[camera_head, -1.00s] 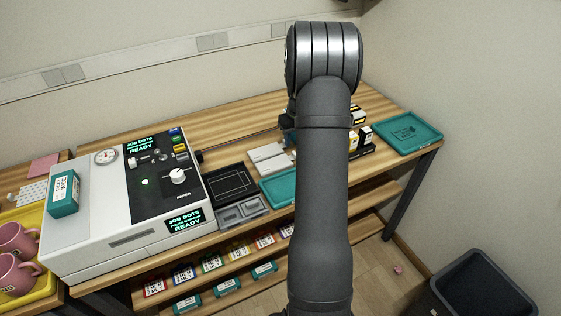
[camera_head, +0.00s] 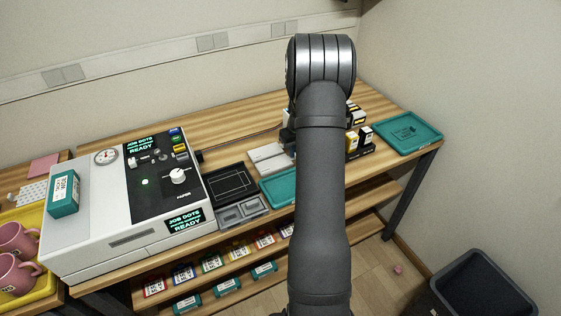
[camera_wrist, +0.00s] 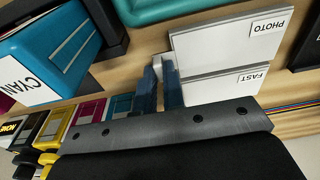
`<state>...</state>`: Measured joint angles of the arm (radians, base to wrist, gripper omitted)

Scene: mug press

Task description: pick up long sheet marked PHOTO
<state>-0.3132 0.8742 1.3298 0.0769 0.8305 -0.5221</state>
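A long white sheet marked PHOTO (camera_wrist: 228,42) lies beside a white sheet marked FAST (camera_wrist: 215,88) in the wrist view. The pale sheets (camera_head: 268,157) show in the head view on the bench, partly behind my arm. My gripper (camera_wrist: 160,66) has two blue fingers with a narrow gap between them, at the left ends of the sheets. A small pale piece shows at the fingertips; I cannot tell whether it is part of a sheet or whether they touch it. In the head view my arm hides most of the gripper.
A CYAN box (camera_wrist: 45,60) stands left of the fingers, with several ink boxes near it. A teal tray (camera_wrist: 180,8) lies beyond the sheets. The press (camera_head: 120,200) stands left on the bench. Another teal tray (camera_head: 407,133) is at right, and a dark bin (camera_head: 480,285) is on the floor.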

